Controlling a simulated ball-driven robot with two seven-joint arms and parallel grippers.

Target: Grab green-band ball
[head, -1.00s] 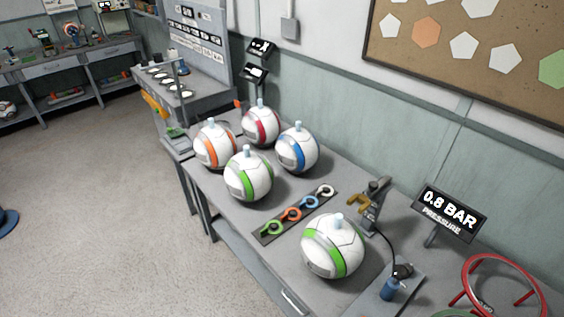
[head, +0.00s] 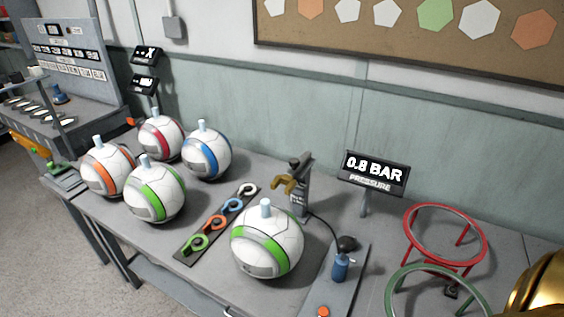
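Two white balls with green bands are on the grey table. One green-band ball (head: 267,243) stands alone near the front middle, with a pale blue plug on top. The other green-band ball (head: 154,194) stands at the left in a group with an orange-band ball (head: 107,170), a red-band ball (head: 160,138) and a blue-band ball (head: 206,155). Neither of my grippers shows. A gold rounded part at the lower right edge is cut off, and I cannot tell what it is.
A strip with coloured rings (head: 219,220) lies between the balls. A pump (head: 341,266) stands right of the single ball, below a sign reading 0.8 BAR (head: 374,172). A red ring stand (head: 445,205) and a green ring stand (head: 392,292) are at the right.

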